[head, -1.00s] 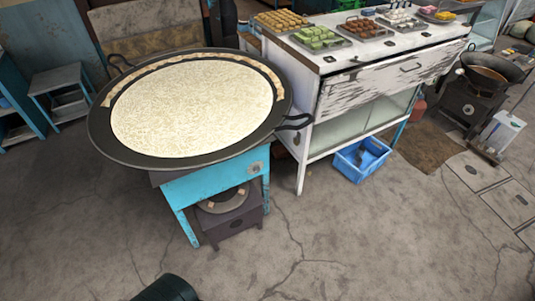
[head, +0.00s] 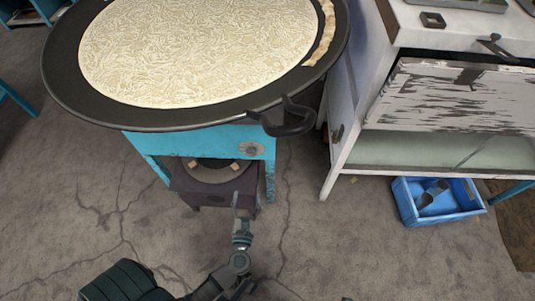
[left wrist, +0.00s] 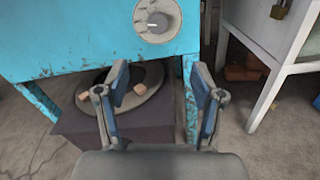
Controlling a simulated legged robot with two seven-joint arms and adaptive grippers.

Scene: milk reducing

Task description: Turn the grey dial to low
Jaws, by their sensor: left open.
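The grey dial (head: 251,149) is on the front of the blue stand (head: 220,147) under the wide milk pan. It shows larger at the top of the left wrist view (left wrist: 157,20), with a pale pointer mark and a plate around it. My left gripper (head: 243,205) is in front of the stand and below the dial in the head view. In the left wrist view my left gripper (left wrist: 161,82) has its two fingers spread and empty, with the dial above the gap, apart from them. The dial's setting labels are too small to read. My right gripper is not visible.
The black pan (head: 85,108) of milk overhangs the stand, its handle (head: 288,120) jutting out near the dial. A dark burner (head: 190,190) sits under the stand. A white cabinet (head: 345,150) and a blue crate (head: 437,215) are on the right. The floor in front is clear.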

